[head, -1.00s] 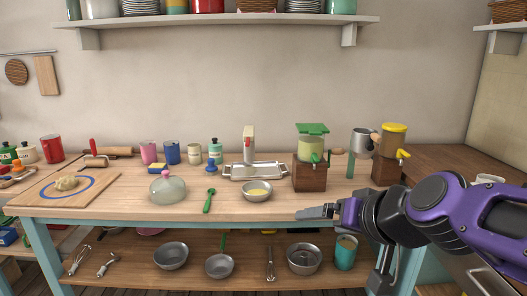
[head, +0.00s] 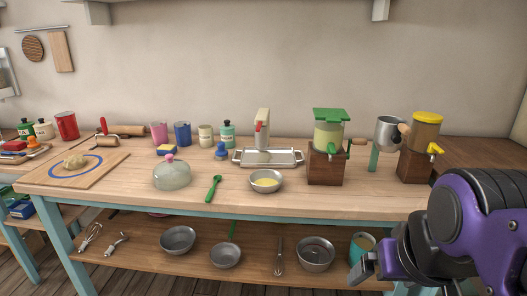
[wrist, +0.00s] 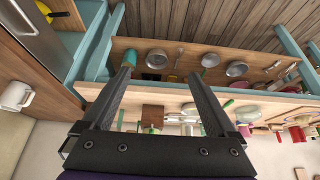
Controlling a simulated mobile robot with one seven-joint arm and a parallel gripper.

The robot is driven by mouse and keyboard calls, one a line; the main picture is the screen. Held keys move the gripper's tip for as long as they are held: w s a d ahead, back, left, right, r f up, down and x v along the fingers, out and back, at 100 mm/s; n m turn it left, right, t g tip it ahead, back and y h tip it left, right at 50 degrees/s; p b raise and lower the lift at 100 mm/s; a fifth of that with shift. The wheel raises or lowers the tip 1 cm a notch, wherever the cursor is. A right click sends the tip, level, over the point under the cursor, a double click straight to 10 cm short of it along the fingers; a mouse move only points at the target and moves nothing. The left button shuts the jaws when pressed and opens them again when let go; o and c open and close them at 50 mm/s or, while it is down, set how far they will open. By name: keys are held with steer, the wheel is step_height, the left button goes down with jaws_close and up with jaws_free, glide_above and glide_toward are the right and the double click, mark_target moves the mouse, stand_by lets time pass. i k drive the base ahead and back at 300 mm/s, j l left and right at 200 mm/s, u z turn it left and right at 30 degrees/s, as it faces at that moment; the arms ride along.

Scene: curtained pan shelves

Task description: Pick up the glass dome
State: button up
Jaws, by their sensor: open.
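My gripper (head: 362,268) is at the lower right of the head view, well to the right of the dome and in front of the table. In the wrist view my gripper (wrist: 163,82) has its two fingers wide apart with nothing between them.
A green spoon (head: 214,188) and a metal bowl (head: 266,181) lie right of the dome. A cutting board (head: 105,172) with dough is to its left. Bowls stand on the lower shelf (head: 140,250).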

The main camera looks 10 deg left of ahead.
mark_target(170, 175)
steer(key=j, duration=0.5)
steer(key=i+j, duration=0.15)
steer(key=j, duration=0.8)
steer(key=i, duration=0.05)
